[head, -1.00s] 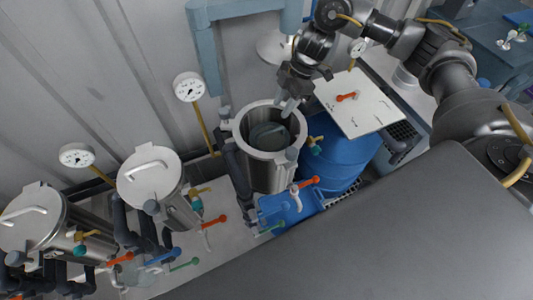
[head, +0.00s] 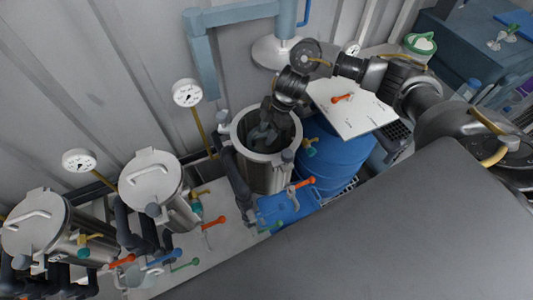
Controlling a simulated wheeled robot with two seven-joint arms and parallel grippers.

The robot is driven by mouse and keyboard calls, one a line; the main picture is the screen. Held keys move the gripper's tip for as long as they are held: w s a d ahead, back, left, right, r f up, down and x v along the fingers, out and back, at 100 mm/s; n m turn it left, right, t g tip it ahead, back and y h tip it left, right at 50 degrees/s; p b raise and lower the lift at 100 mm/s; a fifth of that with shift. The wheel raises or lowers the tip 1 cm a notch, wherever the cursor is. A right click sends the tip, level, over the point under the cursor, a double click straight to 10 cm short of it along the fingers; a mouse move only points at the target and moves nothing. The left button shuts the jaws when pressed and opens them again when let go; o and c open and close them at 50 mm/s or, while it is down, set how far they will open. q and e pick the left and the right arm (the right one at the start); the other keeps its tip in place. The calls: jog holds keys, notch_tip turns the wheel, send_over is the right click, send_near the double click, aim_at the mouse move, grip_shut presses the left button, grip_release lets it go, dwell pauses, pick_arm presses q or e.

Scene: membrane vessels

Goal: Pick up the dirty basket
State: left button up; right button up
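An open steel vessel (head: 237,135) stands near the middle of the head view, its mouth facing up. My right gripper (head: 264,134) reaches down into this mouth from above. Its fingers are in the shade inside the vessel, so I cannot tell whether they are open or shut. The basket inside the vessel is mostly hidden behind the gripper and in the dark; I cannot tell whether the fingers touch it. My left gripper is not in view.
Two lidded steel vessels (head: 151,177) (head: 33,222) stand to the left, with gauges and coloured valve handles. A blue barrel (head: 335,160) with a white board (head: 352,107) stands close on the right. A blue-grey frame (head: 240,15) rises behind.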

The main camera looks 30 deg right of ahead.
jog(key=shift+a+f, duration=0.15)
jog(key=shift+f, duration=0.3)
grip_shut()
jog(key=shift+w+r, duration=0.1)
dwell(1.1)
